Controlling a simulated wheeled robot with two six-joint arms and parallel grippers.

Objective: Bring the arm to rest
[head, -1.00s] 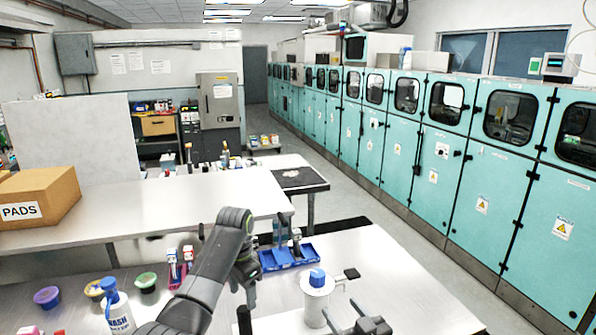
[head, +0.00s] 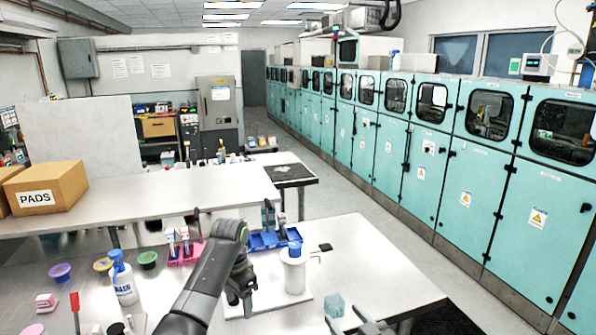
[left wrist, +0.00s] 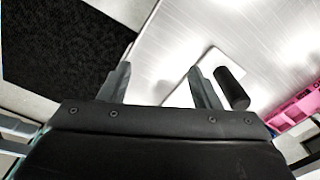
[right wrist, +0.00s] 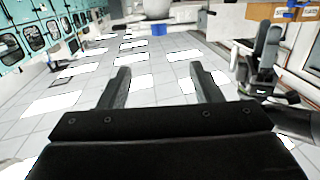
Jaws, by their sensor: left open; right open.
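My left arm reaches in from the bottom of the head view, bent at the elbow. Its gripper (head: 240,298) points down above the near table, left of the white pot. In the left wrist view its two fingers (left wrist: 160,82) are apart with nothing between them. My right gripper (head: 358,328) shows only partly at the bottom edge of the head view. Neither gripper holds anything.
A white pot with a blue top (head: 294,272) stands near my left gripper. Behind it is a blue tray (head: 265,241). A wash bottle (head: 123,284), cups and a pink rack (head: 185,256) stand left. The table's right part is clear.

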